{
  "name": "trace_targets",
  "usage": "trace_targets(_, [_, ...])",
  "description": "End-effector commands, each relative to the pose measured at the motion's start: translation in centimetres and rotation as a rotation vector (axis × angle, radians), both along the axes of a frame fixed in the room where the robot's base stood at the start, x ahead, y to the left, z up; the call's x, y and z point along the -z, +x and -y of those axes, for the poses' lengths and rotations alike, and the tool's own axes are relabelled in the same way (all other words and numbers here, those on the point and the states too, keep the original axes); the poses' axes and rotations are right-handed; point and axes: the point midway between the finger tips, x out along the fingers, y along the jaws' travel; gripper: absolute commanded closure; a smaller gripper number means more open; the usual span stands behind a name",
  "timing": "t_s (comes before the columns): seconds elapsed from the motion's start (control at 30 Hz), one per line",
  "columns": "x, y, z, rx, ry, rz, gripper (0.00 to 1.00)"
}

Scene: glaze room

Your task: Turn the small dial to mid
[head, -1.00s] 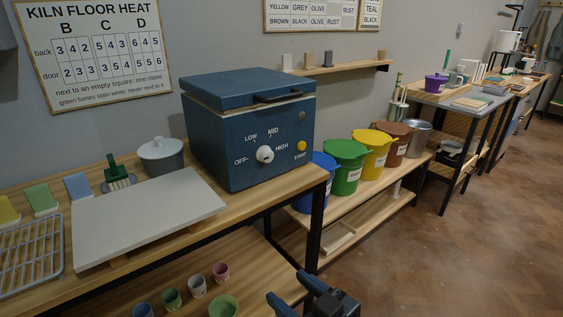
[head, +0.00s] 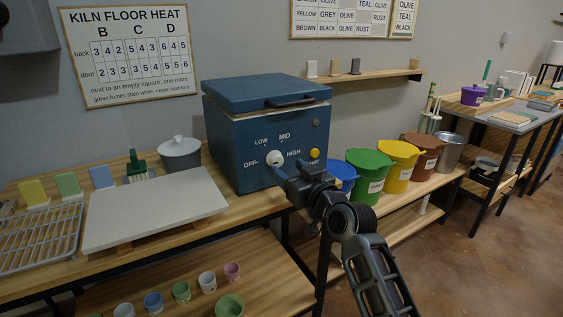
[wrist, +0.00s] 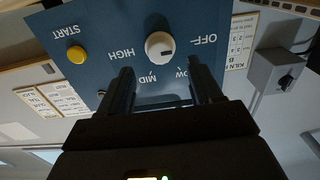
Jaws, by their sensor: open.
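The small dial is a round white knob (head: 274,158) on the front of a blue kiln box (head: 228,150), with OFF, LOW, MID and HIGH printed around it. In the wrist view, upside down, the dial (wrist: 160,45) shows a dark mark on its side towards OFF; MID is on the side nearest my gripper. My gripper (head: 284,172) is in front of the kiln face, close to the dial. In the wrist view my gripper (wrist: 163,78) is open and empty, its two fingers apart and the dial beyond and between their tips. I see no clear contact.
A yellow START button (head: 315,153) is right of the dial. A pale board (head: 150,212) and a lidded grey pot (head: 180,155) are left of the kiln. Coloured buckets (head: 370,170) stand at right. A grey wall box (wrist: 275,72) with a dark knob shows in the wrist view.

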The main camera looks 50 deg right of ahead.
Motion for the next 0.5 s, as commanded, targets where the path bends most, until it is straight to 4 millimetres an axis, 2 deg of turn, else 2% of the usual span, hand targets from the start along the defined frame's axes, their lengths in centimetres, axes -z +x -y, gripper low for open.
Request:
trace_targets(0.23, [-0.1, 3.6, 1.0, -0.001, 0.001, 0.001, 0.36])
trace_targets(0.5, [0.0, 5.1, 1.4, -0.001, 0.001, 0.000, 0.36])
